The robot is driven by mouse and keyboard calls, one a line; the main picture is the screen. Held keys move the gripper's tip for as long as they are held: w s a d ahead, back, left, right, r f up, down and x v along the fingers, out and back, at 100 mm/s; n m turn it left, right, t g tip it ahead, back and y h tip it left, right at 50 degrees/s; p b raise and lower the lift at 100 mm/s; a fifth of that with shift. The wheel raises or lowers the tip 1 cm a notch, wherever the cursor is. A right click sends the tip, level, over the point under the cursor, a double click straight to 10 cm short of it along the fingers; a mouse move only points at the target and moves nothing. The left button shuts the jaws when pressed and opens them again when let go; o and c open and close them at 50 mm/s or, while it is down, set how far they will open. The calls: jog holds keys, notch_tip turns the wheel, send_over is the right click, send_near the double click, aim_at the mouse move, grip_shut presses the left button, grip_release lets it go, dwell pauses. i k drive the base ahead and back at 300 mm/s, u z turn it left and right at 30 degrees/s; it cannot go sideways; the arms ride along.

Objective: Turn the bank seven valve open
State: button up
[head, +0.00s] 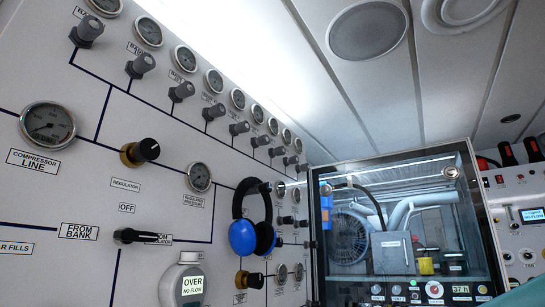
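A row of grey bank valve knobs (182,91) runs diagonally across the upper panel, from the top left down towards the right. Each has a round gauge above it and a small bank label. The labels are cut off or too small to read, so I cannot tell which knob is bank seven. The knobs at the far right end (277,151) look small and close together. How far each knob is turned cannot be told. My gripper is not in view.
Blue and black headphones (243,238) hang on the panel below the row, partly covering it. A black selector lever (136,236) and a brass-based regulator knob (140,152) stick out at left. A glass-fronted compressor cabinet (400,230) stands at right.

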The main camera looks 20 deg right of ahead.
aim_at(280, 151)
jog(key=k, duration=0.6)
jog(key=z, duration=0.55)
jog(key=i, duration=0.45)
jog(key=z, duration=0.5)
jog(key=i, duration=0.7)
jog(key=u, duration=0.15)
